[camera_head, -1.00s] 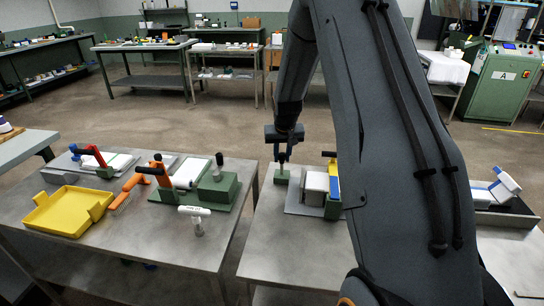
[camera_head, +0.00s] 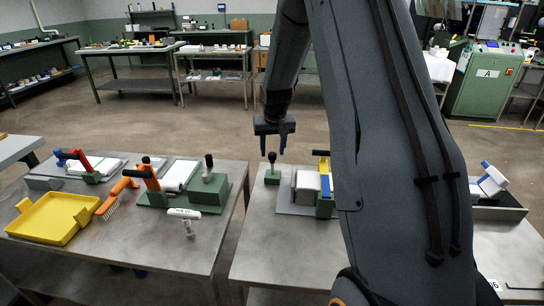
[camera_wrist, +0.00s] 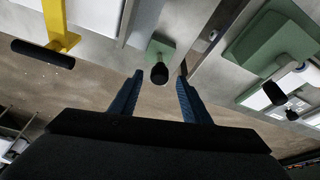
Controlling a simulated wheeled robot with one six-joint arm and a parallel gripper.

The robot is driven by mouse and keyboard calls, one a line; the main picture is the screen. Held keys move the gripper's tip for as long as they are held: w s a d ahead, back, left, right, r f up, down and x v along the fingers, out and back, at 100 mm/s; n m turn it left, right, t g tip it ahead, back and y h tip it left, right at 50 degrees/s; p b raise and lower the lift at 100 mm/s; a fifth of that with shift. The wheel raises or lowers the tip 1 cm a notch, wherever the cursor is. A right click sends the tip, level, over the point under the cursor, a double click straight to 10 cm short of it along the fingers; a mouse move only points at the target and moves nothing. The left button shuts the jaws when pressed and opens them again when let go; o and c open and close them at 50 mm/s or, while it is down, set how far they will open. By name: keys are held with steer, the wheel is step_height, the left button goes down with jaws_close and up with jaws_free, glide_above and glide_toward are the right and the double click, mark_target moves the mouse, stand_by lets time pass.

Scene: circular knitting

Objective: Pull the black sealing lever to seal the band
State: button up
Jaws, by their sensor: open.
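A short black-knobbed lever stands upright on a small green base (camera_head: 272,175) near the left edge of the right table. Its black knob (camera_wrist: 160,73) shows beyond my fingertips in the wrist view. My gripper (camera_head: 273,150) is open and empty, just above this lever and apart from it; its two blue fingers (camera_wrist: 160,80) point towards the knob. Another black-handled lever (camera_head: 208,162) stands on a larger green block on the left table. It also shows in the wrist view (camera_wrist: 274,93). I cannot tell by looks which is the sealing lever. No band is clearly visible.
A grey-white press with a yellow-and-blue handle (camera_head: 324,180) stands right of the small lever. The left table holds a yellow tray (camera_head: 45,222), orange and red-handled tools and a white T-handle (camera_head: 187,215). A gap separates the two tables. My arm hides much of the right table.

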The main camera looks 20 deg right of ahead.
steer(key=v, duration=0.4)
steer(key=shift+b, duration=0.4)
steer(key=shift+s, duration=0.1)
steer(key=s+a+n, duration=0.1)
steer(key=s+a, duration=0.4)
steer(key=s, duration=0.4)
steer(key=s+a+n+g, duration=0.1)
steer(key=s+a, duration=0.4)
steer(key=s, duration=0.5)
steer(key=s+a+n+g+y, duration=0.1)
steer(key=s+a, duration=0.4)
steer(key=s, duration=0.5)
steer(key=shift+a+f, duration=0.25)
steer(key=shift+f, duration=0.2)
